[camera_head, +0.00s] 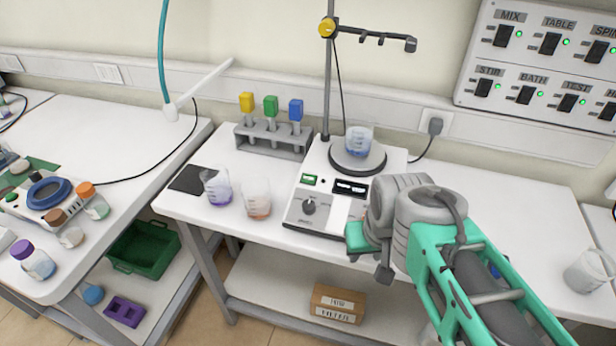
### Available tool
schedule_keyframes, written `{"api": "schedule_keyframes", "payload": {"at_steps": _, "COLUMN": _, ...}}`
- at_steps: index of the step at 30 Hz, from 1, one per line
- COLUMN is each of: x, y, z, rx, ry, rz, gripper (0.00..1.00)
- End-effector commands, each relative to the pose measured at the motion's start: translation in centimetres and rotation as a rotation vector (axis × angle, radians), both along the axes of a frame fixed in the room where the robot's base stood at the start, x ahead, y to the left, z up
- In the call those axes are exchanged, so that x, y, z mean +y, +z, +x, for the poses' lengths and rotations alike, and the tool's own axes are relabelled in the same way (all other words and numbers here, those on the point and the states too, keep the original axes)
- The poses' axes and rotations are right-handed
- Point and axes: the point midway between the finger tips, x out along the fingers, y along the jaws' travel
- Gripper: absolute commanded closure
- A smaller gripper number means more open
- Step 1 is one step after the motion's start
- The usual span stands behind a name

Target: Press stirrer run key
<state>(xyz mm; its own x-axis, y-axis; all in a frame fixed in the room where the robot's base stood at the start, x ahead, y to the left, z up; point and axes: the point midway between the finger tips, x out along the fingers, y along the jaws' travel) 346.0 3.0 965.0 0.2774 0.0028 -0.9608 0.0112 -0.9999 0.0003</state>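The stirrer (322,228) is a white box with a round dark plate on top, standing on the middle table. A small green key (309,180) shows on its sloped front, left of a black display (350,188) and above a black knob (309,206). My arm covers the right part of the front panel, so any keys there are hidden. A beaker of blue liquid (358,141) stands on the plate. My gripper (384,272) is in front of the stirrer's lower right corner, right of and below the green key. Its fingers are mostly hidden; I cannot tell whether it touches anything.
A clamp stand (327,80) rises behind the stirrer. Beakers of purple (217,187) and orange-brown (257,199) liquid stand to its left, before a grey rack (272,140). A wall switch panel (545,75) hangs at upper right. The tabletop right of my arm is mostly clear.

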Motion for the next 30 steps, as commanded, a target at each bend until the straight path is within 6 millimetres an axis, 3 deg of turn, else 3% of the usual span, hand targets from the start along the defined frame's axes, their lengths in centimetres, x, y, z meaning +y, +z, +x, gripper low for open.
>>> {"api": "schedule_keyframes", "payload": {"at_steps": 12, "x": 0.0, "y": 0.0, "z": 0.0, "rx": 0.0, "ry": 0.0, "rz": 0.0, "gripper": 0.99}}
{"api": "schedule_keyframes", "payload": {"at_steps": 30, "x": 0.0, "y": 0.0, "z": 0.0, "rx": 0.0, "ry": 0.0, "rz": 0.0, "gripper": 1.0}}
